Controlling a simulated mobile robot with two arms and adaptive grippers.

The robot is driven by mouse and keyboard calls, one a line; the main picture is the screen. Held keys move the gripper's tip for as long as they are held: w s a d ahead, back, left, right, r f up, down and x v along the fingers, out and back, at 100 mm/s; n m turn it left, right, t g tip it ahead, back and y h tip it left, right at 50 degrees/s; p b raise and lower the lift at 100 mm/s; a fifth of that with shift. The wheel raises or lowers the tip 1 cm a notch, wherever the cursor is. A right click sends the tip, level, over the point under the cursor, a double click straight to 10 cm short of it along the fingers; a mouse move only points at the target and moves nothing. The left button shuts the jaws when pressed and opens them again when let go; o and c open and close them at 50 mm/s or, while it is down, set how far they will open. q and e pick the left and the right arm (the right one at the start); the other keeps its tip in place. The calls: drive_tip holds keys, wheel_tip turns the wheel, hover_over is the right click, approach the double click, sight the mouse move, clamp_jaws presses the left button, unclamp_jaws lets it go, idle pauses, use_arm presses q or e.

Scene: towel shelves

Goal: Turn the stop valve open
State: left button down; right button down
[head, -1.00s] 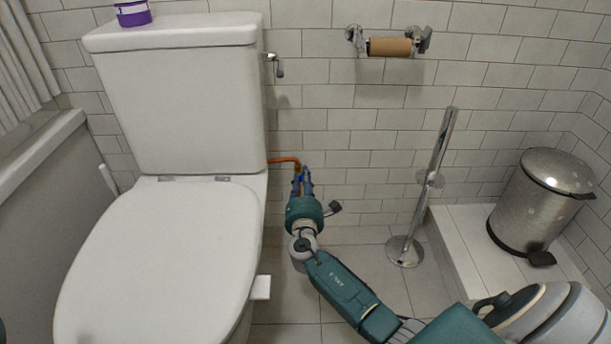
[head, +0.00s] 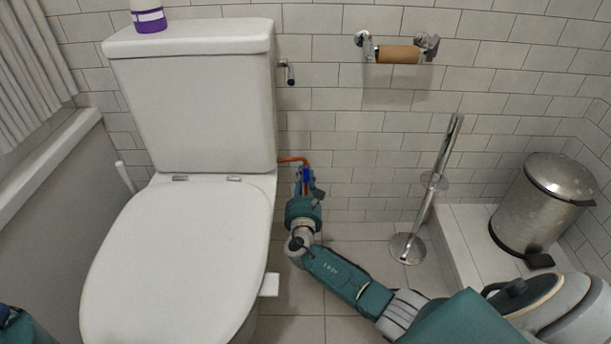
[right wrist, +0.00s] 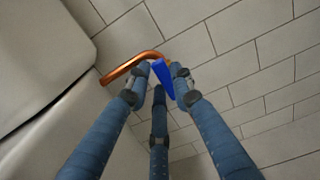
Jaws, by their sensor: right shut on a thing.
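The stop valve has a bright blue handle (right wrist: 164,79) at the end of a copper pipe (right wrist: 130,66), beside the toilet. In the head view the handle (head: 306,174) shows small below the pipe (head: 293,160), partly hidden by my fingers. My right gripper (right wrist: 160,74) is shut on the blue handle, with a finger on each side and a third finger below it. In the head view my right gripper (head: 305,182) points up at the valve by the wall. At the lower left corner only a teal piece of my left arm or gripper shows; its fingers cannot be made out.
The toilet (head: 185,250) stands close left of my right gripper. A chrome brush stand (head: 409,247) stands to its right, with a metal bin (head: 540,205) on a tiled step farther right. The tiled wall is close behind the valve. Some floor between toilet and stand is free.

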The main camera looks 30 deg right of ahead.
drive_tip(key=shift+a+f+n, duration=0.1)
drive_tip(key=shift+f+n, duration=0.05)
drive_tip(key=shift+n, duration=0.15)
drive_tip(key=c, duration=1.6)
unclamp_jaws()
drive_tip(key=shift+c, duration=0.2)
drive_tip(key=shift+o, duration=0.8)
drive_tip(key=v, duration=1.2)
